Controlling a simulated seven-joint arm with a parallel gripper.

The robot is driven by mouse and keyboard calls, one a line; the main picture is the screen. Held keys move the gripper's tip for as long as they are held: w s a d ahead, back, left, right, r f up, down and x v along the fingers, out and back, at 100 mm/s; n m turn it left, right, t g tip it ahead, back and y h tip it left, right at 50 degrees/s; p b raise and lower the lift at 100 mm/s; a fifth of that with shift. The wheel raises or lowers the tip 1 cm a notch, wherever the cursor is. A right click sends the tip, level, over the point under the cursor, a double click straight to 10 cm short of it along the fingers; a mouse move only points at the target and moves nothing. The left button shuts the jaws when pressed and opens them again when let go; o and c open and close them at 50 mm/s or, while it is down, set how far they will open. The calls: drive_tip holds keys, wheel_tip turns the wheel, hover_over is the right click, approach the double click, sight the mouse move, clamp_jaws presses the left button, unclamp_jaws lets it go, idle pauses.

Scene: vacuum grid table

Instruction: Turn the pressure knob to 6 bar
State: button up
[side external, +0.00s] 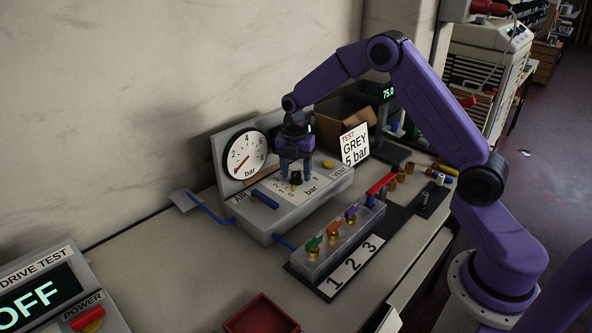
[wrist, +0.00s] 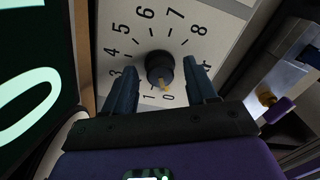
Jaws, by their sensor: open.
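The black pressure knob (wrist: 160,68) sits on a pale dial plate (wrist: 115,45) numbered 0 to 8. Its yellowish pointer mark faces the low end, near 0 and 1. In the side view the knob (side external: 296,178) is on top of the grey air unit (side external: 262,219). My gripper (wrist: 161,66) is open, pointing down, with one finger on either side of the knob. I cannot tell whether the fingers touch it. The round white gauge (side external: 246,152) stands behind, its red needle pointing down-left, below the 2.
A blue bar (side external: 265,199) and a yellow button (side external: 328,164) flank the knob on the unit. A card (side external: 355,148) reads "TEST GREY 5 bar". A numbered valve block (side external: 335,240) stands in front. A red tray (side external: 262,316) is at the front edge.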

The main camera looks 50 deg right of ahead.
clamp_jaws()
drive_tip(key=c, duration=1.1)
unclamp_jaws()
drive_tip(key=shift+o, duration=0.2)
